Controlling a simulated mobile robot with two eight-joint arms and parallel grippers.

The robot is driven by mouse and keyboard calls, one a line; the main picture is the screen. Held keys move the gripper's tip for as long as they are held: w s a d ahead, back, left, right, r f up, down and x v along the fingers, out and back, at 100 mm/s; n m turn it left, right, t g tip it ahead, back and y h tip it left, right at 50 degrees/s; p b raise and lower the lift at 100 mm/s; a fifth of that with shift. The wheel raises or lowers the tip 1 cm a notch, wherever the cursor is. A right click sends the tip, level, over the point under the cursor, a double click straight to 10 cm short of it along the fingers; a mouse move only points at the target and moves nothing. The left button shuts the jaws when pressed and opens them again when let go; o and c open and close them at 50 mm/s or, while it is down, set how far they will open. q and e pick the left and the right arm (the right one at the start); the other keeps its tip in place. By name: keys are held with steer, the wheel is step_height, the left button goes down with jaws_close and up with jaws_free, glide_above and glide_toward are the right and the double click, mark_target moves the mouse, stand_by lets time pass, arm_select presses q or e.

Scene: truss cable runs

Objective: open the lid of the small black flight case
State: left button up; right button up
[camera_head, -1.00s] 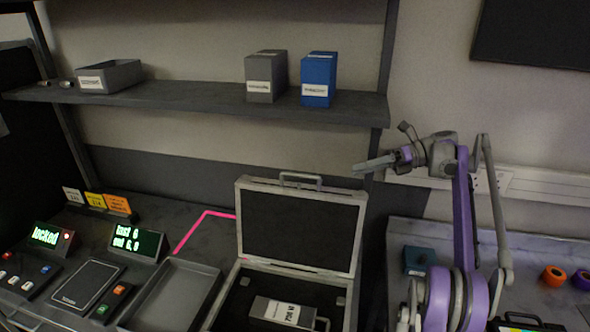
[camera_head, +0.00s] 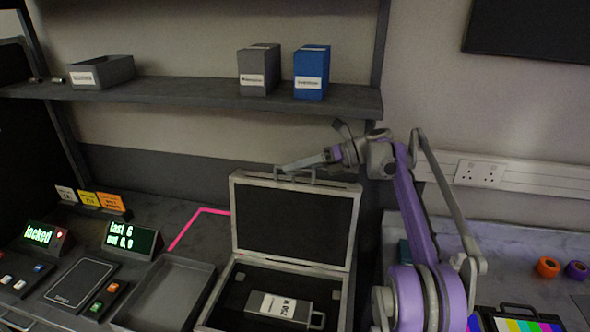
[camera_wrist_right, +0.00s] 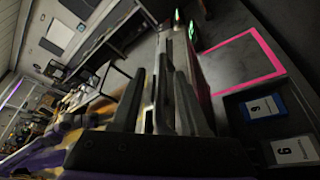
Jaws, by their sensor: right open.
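The small black flight case (camera_head: 341,290) stands on the bench with its lid (camera_head: 292,218) raised, roughly upright, dark lining facing me. A grey labelled block with a handle (camera_head: 279,305) lies in its base. My right gripper (camera_head: 288,166) is open at the top edge of the lid, by the lid handle (camera_head: 312,176), which it partly covers. I cannot tell whether it touches the lid. In the right wrist view its fingers (camera_wrist_right: 160,103) are apart, and what lies between them is too dark to make out. My left gripper is out of view.
A shelf (camera_head: 190,105) above holds a grey bin (camera_head: 102,71), a grey box (camera_head: 259,70) and a blue box (camera_head: 311,73). An empty grey tray (camera_head: 165,293) lies left of the case. A pink line (camera_head: 190,230) marks the bench behind the tray.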

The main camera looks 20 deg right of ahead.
steer(key=shift+a, duration=0.1)
jaws_close()
stand_by(1.4)
